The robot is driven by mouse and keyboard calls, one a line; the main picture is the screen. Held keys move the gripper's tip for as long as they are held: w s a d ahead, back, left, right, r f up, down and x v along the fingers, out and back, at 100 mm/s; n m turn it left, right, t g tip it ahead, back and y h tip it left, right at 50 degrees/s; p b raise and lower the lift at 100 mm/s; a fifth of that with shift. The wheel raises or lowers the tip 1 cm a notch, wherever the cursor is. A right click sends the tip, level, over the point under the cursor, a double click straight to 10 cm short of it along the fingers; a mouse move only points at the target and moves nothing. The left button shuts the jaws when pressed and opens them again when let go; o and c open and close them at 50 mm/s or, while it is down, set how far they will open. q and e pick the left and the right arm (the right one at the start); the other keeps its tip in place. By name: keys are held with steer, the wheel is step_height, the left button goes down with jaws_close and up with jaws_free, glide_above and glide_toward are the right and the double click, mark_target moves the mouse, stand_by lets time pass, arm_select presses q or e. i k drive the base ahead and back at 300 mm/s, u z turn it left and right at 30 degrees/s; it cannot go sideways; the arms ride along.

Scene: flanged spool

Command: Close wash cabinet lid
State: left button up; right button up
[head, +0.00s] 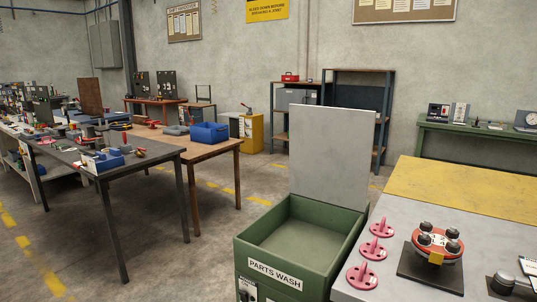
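The green wash cabinet (268,275), labelled "PARTS WASH", stands at the lower middle in the head view. Its open basin (290,235) looks empty. Its flat grey lid (329,155) stands upright, raised at the back of the basin. Neither of my grippers shows in this view, so I cannot see their state.
Right of the cabinet is a grey-and-yellow bench (465,190) with pink flanged parts (372,248) and a red round fixture (437,243) on a dark plate. A dark table (95,165) stands to the left. The floor between table and cabinet is clear.

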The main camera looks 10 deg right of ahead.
mark_target(331, 149)
steer(key=u, duration=0.55)
steer(key=i, duration=4.4)
steer(key=z, duration=1.8)
steer(key=i, duration=2.15)
steer(key=z, duration=3.65)
steer(key=i, duration=1)
steer(key=z, duration=0.05)
